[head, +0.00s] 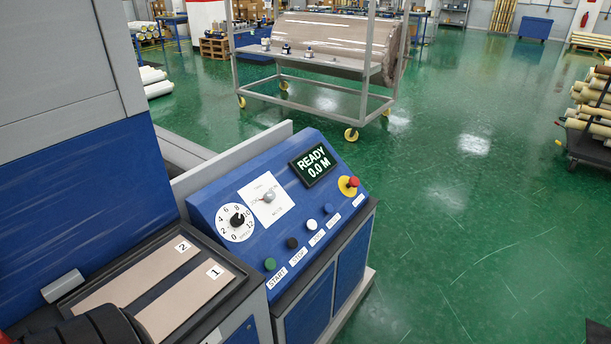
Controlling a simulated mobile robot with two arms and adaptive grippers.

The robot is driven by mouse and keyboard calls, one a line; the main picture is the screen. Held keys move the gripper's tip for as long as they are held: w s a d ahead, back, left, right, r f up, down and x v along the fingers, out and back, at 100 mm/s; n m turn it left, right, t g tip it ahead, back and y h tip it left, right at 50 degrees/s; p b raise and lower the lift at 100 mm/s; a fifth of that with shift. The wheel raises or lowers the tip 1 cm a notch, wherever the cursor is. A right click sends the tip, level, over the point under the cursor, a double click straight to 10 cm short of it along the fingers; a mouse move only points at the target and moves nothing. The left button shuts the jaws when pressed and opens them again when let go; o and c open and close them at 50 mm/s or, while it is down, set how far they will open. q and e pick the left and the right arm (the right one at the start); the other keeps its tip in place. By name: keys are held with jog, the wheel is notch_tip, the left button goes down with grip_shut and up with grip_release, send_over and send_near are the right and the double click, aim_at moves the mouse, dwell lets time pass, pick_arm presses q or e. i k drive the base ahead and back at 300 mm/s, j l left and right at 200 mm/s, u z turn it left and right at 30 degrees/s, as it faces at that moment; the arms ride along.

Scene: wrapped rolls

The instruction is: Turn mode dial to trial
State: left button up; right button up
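The mode dial (268,197) is a small grey knob on a square white plate on the sloped blue control panel (215,205). A small red mark shows on the left side of the knob. The lettering around it is too small to read surely, so I cannot tell which setting it points at. A black rounded part, seemingly of my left arm, shows at the bottom left corner, away from the dial. No fingertips of either gripper are in view, and nothing touches the dial.
Near the dial are a numbered speed dial (236,221), a display (316,164) reading READY 0.0 M, a red emergency button (353,182) and a row of labelled buttons including green start (270,264). A wheeled rack (310,88) stands behind.

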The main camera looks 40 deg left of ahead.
aim_at(269, 196)
jog(key=i+l+u, duration=0.1)
jog(key=i+u, duration=0.35)
jog(key=i+l+u, duration=0.45)
jog(key=i, duration=0.15)
jog(key=i+l+u, duration=0.45)
jog(key=i+j, duration=0.05)
